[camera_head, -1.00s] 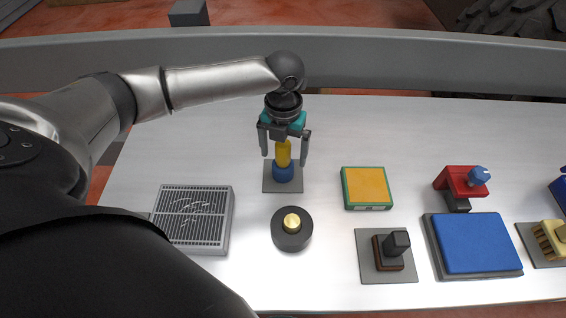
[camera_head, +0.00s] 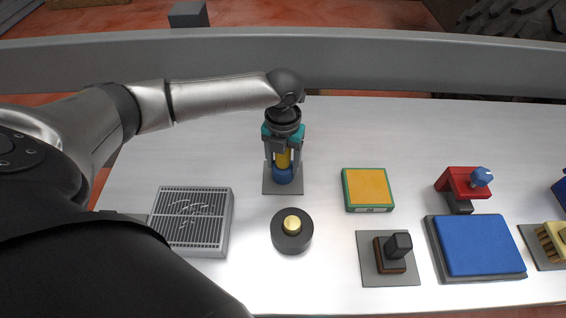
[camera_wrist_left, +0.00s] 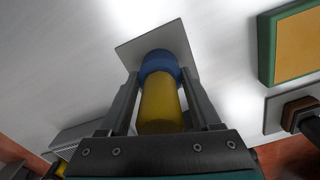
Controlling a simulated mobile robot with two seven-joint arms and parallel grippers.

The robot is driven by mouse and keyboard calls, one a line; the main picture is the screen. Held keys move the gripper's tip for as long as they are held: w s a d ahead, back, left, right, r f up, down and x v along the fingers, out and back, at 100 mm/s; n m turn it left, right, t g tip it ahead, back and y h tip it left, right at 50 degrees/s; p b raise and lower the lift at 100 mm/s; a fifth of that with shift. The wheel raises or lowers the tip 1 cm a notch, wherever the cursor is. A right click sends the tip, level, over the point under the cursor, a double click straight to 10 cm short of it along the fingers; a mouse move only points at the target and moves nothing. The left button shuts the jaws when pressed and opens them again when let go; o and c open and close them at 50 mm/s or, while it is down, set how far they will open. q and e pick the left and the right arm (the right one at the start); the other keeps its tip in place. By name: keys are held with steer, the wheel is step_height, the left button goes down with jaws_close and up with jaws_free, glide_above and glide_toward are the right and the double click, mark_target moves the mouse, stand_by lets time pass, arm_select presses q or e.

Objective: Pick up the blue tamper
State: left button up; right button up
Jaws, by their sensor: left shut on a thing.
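The blue tamper (camera_head: 283,175) has a blue base and a yellow handle, and stands upright on a small grey square pad (camera_head: 271,188). My left gripper (camera_head: 283,163) points down over it, with its fingers shut on the yellow handle from both sides. In the left wrist view the yellow handle (camera_wrist_left: 160,102) lies between the two fingers, with the blue base (camera_wrist_left: 159,66) beyond it on the pad. The top of the handle is hidden by the gripper in the head view. My right gripper is not in view.
A grey grille box (camera_head: 192,222), a round black piece with a gold knob (camera_head: 292,231) and a green-edged yellow block (camera_head: 368,189) stand nearby. A dark stamp (camera_head: 396,253), a blue pad (camera_head: 482,245) and a red tool (camera_head: 461,184) are to the right. The table's back is clear.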

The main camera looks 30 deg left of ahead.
arm_select(q)
jaws_close()
steer(key=shift+r, duration=0.15)
stand_by(0.4)
step_height(320, 180, up, 20)
steer(key=p, duration=0.4)
steer(key=shift+o, duration=2.2)
jaws_free()
jaws_close()
